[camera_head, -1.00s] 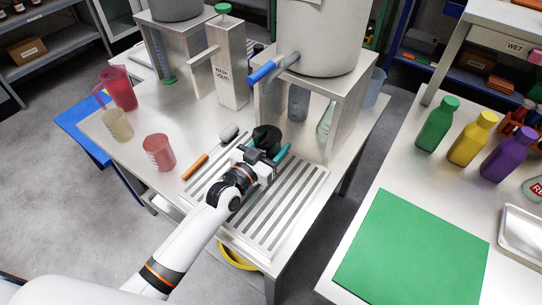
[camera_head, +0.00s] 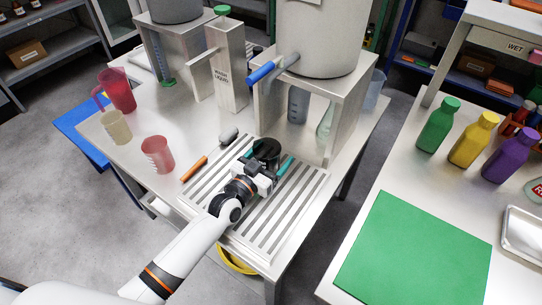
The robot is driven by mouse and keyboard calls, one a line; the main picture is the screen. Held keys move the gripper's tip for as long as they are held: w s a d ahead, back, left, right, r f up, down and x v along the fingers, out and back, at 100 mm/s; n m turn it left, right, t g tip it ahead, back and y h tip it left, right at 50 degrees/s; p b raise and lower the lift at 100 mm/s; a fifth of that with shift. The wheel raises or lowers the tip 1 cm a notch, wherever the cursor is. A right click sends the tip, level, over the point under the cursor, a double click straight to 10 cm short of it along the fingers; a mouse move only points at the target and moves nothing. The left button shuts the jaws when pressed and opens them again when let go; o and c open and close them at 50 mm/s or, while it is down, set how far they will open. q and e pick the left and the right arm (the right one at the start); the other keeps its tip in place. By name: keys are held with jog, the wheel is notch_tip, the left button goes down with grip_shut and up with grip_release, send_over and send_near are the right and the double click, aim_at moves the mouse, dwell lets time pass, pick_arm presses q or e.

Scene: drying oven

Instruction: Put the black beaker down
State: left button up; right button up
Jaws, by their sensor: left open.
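The black beaker (camera_head: 267,148) stands on the far part of the slotted drain grate (camera_head: 285,218) on the metal table. Its near side is partly hidden by my left gripper. My left gripper (camera_head: 267,158) is open, with one teal finger to the left of the beaker and one to its right. I cannot tell whether the fingers touch the beaker. My right gripper is not in view.
An orange-handled brush (camera_head: 195,168) lies left of the grate. A pink beaker (camera_head: 157,154), a cream beaker (camera_head: 117,126) and a red jug (camera_head: 119,90) stand further left. A metal stand (camera_head: 345,115) rises close behind on the right. The near grate is clear.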

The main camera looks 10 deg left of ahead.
pick_arm(q)
jog(key=shift+r, duration=0.1)
jog(key=shift+r, duration=0.1)
jog(key=v, duration=1.2)
